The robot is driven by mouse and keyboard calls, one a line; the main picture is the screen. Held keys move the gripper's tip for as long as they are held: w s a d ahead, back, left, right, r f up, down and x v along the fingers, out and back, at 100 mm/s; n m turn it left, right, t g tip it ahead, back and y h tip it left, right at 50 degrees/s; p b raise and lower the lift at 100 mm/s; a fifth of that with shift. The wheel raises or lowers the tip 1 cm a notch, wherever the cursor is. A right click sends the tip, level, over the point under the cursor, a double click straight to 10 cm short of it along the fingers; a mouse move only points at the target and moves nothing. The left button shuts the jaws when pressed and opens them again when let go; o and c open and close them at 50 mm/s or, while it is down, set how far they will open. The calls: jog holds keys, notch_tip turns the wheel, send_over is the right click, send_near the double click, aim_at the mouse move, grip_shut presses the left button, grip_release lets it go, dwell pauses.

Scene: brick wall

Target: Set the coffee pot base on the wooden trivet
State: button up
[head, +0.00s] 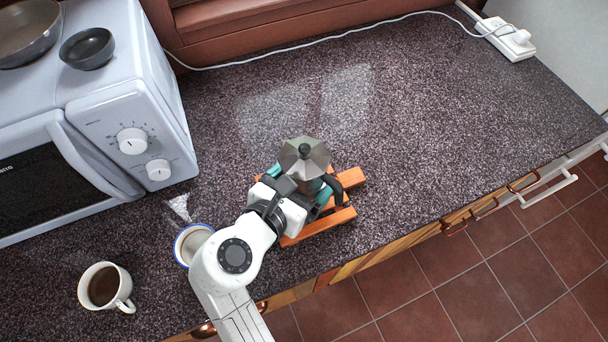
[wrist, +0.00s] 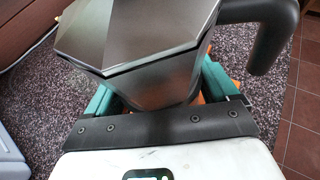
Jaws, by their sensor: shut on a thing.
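The coffee pot (head: 304,157) is a grey faceted metal pot with a black handle, upright at the middle of the counter. It also fills the upper part of the wrist view (wrist: 150,45). The wooden trivet (head: 318,226) is orange-brown slats, lying under and around the pot. My gripper (head: 299,190), with teal fingers, is shut on the coffee pot from the near left side. The pot is over the trivet. Its bottom is hidden, so I cannot tell whether it touches the slats.
A white microwave (head: 90,100) stands at the left with a dark bowl (head: 87,48) and a pan (head: 28,30) on top. A mug of coffee (head: 104,287) and another cup (head: 192,243) stand near my arm. A power strip (head: 506,38) lies at the back right. The right counter is clear.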

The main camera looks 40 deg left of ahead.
jog(key=o, duration=1.1)
jog(key=shift+c, duration=0.2)
jog(key=v, duration=1)
jog(key=shift+s+r, duration=0.2)
jog(key=shift+s, duration=0.15)
jog(key=shift+s, duration=0.1)
